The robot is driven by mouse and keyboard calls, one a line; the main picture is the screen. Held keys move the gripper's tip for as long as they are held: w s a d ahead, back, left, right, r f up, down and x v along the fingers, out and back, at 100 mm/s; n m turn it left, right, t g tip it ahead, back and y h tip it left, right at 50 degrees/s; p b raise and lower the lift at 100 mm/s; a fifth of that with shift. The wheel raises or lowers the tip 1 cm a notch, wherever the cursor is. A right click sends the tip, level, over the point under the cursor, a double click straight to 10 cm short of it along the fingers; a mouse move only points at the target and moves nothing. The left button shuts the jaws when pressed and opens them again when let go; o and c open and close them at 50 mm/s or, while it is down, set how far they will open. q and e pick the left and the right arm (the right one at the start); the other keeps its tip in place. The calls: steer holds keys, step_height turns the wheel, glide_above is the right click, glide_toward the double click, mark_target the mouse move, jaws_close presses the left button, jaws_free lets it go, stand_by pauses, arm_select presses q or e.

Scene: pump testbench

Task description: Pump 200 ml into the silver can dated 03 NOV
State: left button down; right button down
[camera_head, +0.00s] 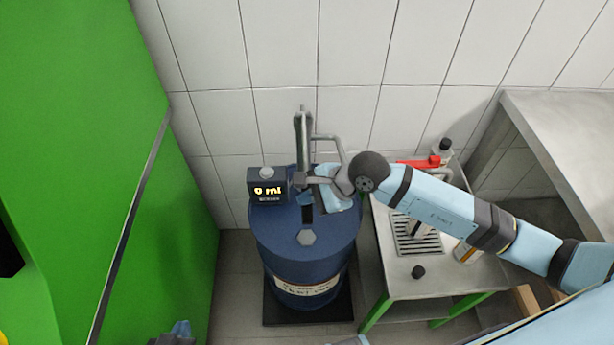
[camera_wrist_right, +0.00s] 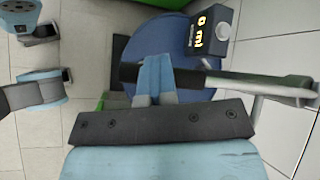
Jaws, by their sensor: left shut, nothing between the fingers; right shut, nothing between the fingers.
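A blue drum (camera_head: 290,255) stands in the middle of the head view. A grey hand pump with an upright lever (camera_head: 302,135) is on its top. The display (camera_head: 267,188) on the drum reads 0 ml; it also shows in the right wrist view (camera_wrist_right: 209,30). My right gripper (camera_head: 308,198) is shut and empty, close by the pump. In the right wrist view its closed fingertips (camera_wrist_right: 155,62) overlap the dark pump part; contact cannot be told. My left gripper (camera_head: 180,328) is shut and empty, low at the bottom edge. I cannot make out a silver can or its date.
A metal side table (camera_head: 390,290) with a drip grate (camera_head: 428,246) stands right of the drum. A green wall (camera_head: 80,110) is at the left, and a steel bench (camera_head: 560,125) at the right.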

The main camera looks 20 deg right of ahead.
stand_by(0.8)
steer(key=shift+w+d+r+p, duration=0.15)
steer(key=shift+r+p, duration=0.7)
steer(key=shift+r, duration=0.75)
steer(key=shift+w+a+r+p, duration=0.15)
steer(key=shift+r+p, duration=0.7)
steer(key=shift+r, duration=0.75)
steer(key=shift+w+d+r+p, duration=0.15)
steer(key=shift+r+p, duration=0.65)
steer(key=shift+r, duration=1)
steer(key=r, duration=0.1)
steer(key=r+p, duration=0.1)
steer(key=r, duration=0.1)
steer(key=r+p, duration=0.1)
steer(key=r, duration=0.1)
steer(key=shift+w, duration=0.3)
